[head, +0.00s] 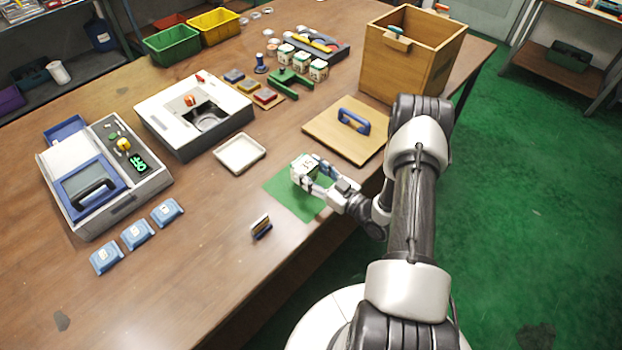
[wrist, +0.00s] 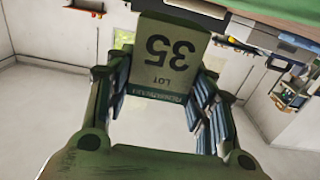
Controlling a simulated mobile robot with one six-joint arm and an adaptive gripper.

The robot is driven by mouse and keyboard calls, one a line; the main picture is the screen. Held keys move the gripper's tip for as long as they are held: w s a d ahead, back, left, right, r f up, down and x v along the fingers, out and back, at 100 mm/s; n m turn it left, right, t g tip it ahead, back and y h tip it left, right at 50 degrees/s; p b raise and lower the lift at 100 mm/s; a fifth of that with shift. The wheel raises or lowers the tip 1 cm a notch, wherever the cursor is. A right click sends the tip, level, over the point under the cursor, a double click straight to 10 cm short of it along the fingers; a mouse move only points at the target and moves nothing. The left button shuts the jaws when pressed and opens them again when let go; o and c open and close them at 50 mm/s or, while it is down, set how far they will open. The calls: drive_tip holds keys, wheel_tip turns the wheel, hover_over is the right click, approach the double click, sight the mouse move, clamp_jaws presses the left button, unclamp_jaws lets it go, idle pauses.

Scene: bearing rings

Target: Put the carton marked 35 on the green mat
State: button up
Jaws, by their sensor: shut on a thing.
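The carton marked 35 (head: 302,166) is pale with a green top edge in the head view. In the wrist view the carton (wrist: 168,58) shows "35" and "LOT" upside down on its face. My gripper (head: 311,177) is shut on it, with a finger at each side in the wrist view. The green mat (head: 284,192) lies near the table's front edge. The carton appears over the mat's back part; I cannot tell whether it touches the mat. The carton and gripper hide part of the mat.
A wooden lid with a blue handle (head: 349,122) lies behind right of the mat. A white tray (head: 240,154) is behind left. Several similar cartons (head: 302,61) stand farther back beside a green holder (head: 289,80).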

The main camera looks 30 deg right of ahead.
drive_tip(key=shift+f+b, duration=0.3)
drive_tip(key=shift+f, duration=1)
drive_tip(key=shift+f, duration=0.15)
drive_tip(key=o, duration=1.1)
drive_tip(key=shift+f, duration=0.15)
drive_tip(key=o, duration=0.5)
